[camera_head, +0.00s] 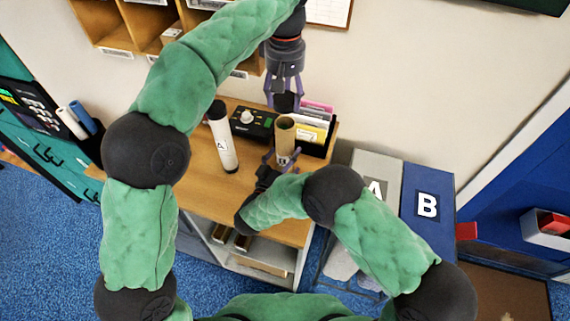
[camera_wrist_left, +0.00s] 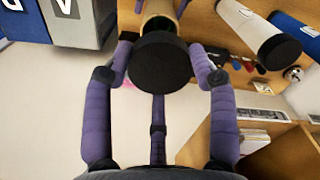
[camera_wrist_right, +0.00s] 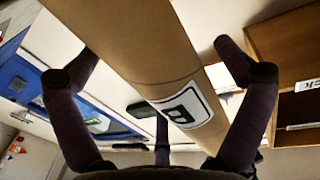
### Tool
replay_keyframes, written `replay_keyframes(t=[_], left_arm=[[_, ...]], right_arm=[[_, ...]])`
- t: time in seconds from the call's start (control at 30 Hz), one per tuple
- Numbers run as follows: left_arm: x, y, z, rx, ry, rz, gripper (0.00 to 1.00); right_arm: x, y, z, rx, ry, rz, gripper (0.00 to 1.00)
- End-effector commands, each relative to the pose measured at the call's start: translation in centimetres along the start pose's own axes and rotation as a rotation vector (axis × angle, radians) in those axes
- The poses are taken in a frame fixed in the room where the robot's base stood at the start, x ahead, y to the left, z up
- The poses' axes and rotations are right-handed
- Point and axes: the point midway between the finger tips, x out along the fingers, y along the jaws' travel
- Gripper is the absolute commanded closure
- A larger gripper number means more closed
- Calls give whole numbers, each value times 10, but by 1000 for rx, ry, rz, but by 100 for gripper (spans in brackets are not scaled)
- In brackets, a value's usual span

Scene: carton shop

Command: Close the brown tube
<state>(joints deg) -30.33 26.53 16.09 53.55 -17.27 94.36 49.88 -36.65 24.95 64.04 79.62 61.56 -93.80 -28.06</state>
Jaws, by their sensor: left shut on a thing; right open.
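The brown tube (camera_head: 285,139) stands upright on the wooden table, its open top facing up. In the right wrist view the brown tube (camera_wrist_right: 135,45) carries a B label and passes between my fingers. My left gripper (camera_head: 284,95) is shut on a black cap (camera_head: 285,103), just above the tube and apart from it in the head view. The left wrist view shows the cap (camera_wrist_left: 160,62) between the fingers, with part of the tube (camera_wrist_left: 160,11) beyond it. My right gripper (camera_head: 276,158) is open low beside the tube, with its fingers either side of it.
A white tube (camera_head: 222,142) with an A label and black cap stands left of the brown tube. A black device (camera_head: 251,121) and a file holder (camera_head: 317,132) with papers stand behind. Grey bin A (camera_head: 376,165) and blue bin B (camera_head: 427,182) stand right of the table.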

Motion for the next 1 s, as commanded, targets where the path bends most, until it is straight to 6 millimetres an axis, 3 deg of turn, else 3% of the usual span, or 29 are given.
replay_keyframes(t=[0.3, 0.6, 0.77, 1.0], left_arm=[[0, 0, 0, 0, 0, 0, 53], [0, 0, 0, 0, 0, 0, 53], [8, 0, 0, 0, -1, -2, 53], [38, 0, 0, 0, -3, -7, 53]], right_arm=[[2, 0, 0, 0, 0, 0, 0], [1, 0, 0, 0, 0, 0, 85], [1, 0, 0, 0, -1, 0, 87], [1, 0, 0, -1, -1, 0, 87]])
